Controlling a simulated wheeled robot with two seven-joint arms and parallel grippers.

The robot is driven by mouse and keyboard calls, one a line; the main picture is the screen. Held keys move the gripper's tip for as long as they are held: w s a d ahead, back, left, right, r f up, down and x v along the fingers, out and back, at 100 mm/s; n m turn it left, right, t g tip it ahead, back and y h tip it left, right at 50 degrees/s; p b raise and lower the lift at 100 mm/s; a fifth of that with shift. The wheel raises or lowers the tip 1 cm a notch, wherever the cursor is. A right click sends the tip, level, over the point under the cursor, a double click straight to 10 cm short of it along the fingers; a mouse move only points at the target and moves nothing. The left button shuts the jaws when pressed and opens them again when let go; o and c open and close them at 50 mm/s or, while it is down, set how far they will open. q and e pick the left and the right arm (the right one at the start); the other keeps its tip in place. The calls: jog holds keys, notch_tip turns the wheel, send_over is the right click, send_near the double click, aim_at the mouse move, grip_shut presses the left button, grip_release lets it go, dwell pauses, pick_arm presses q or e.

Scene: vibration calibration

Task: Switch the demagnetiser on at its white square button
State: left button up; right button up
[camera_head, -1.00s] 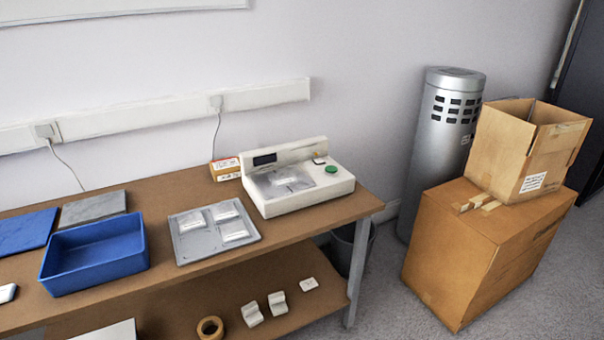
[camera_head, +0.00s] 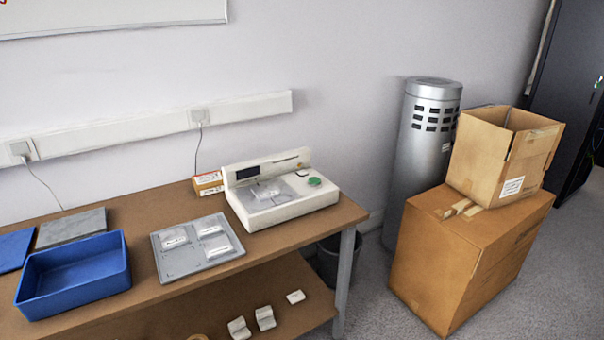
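The demagnetiser (camera_head: 285,213) is a white bench device near the right end of the brown table. It has a dark display (camera_head: 247,172) on its raised back, a grey metal plate (camera_head: 266,193) with a small packet on it, and a round green button (camera_head: 314,181). A small pale square shape, which looks like the white square button (camera_head: 302,173), sits just behind the green one. It is too small to tell whether it is pressed or lit. The display looks dark. Neither of my grippers is in view.
A grey tray with white packets (camera_head: 172,266) and a blue bin (camera_head: 72,291) stand left of the device. A small box (camera_head: 207,184) sits behind its left corner. Cardboard boxes (camera_head: 460,260) and a silver cylinder (camera_head: 425,150) stand right of the table. Grey floor shows between.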

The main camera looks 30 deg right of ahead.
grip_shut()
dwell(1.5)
